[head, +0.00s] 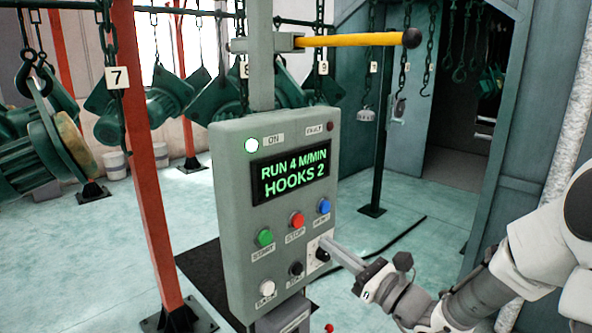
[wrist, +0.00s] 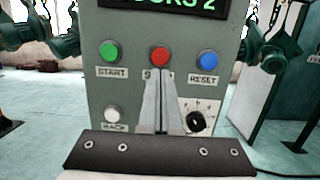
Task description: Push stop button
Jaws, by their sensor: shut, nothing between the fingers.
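The red stop button (head: 297,219) sits on the grey control panel (head: 231,160), between the green start button (head: 264,238) and the blue reset button (head: 324,206). In the wrist view the red button (wrist: 160,57) is in the upper middle, just above my fingertips. My gripper (head: 328,245) reaches in from the right, its tips in front of the panel's lower right part, near the dial. The fingers (wrist: 162,75) are shut together and empty, and cover part of the STOP label. I cannot tell the exact gap between the tips and the panel.
The panel's display (head: 291,179) reads RUN 4 M/MIN, HOOKS 2. A black dial (wrist: 196,122) and a white button (wrist: 113,115) lie below the button row. A red post (head: 147,160) stands left, and a yellow lever (head: 350,40) sticks out above.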

